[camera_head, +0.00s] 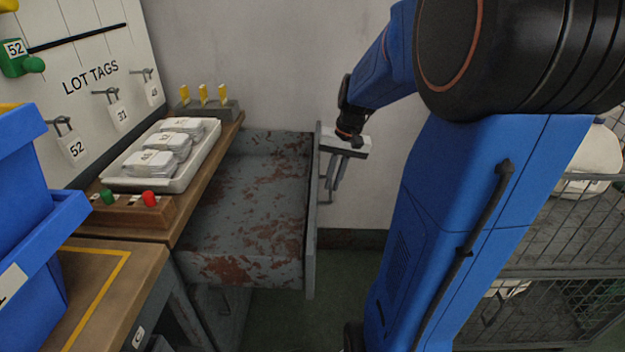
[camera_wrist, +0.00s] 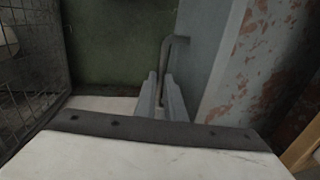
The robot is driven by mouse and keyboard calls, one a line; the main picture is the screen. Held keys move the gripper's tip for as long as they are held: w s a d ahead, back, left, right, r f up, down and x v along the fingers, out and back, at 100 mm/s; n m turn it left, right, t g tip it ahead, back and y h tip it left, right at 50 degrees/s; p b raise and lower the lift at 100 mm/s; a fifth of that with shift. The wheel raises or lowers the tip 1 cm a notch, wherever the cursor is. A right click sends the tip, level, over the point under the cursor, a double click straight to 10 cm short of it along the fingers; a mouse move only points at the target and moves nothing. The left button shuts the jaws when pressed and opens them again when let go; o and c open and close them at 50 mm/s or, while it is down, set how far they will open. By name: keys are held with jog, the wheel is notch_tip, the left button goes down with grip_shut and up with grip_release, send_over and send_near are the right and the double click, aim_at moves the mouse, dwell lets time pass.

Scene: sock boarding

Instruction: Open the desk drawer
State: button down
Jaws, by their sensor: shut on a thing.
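The desk drawer (camera_head: 245,215) is pulled well out from under the wooden desk top in the head view. Its grey metal walls and floor have reddish worn patches, and I see nothing lying inside. My gripper (camera_head: 335,178) is at the outer side of the drawer front (camera_head: 311,215), with its fingers pointing down. In the wrist view my two fingers (camera_wrist: 161,95) are shut on the bar handle (camera_wrist: 176,42), which stands out from the drawer front (camera_wrist: 215,75). The fingers cover part of the handle.
A wire cage (camera_head: 545,245) stands at the right. Bare floor shows between drawer and cage.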

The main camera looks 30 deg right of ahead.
jog(key=shift+s+d, duration=0.55)
jog(key=shift+d, duration=0.25)
jog(key=shift+s+d, duration=0.55)
jog(key=shift+d, duration=0.2)
jog(key=c, duration=1.8)
grip_release()
jog(key=shift+c, duration=0.2)
jog(key=shift+r, duration=0.1)
notch_tip(320, 180, up, 17)
jog(key=s+d, duration=0.2)
jog(key=shift+d, duration=0.35)
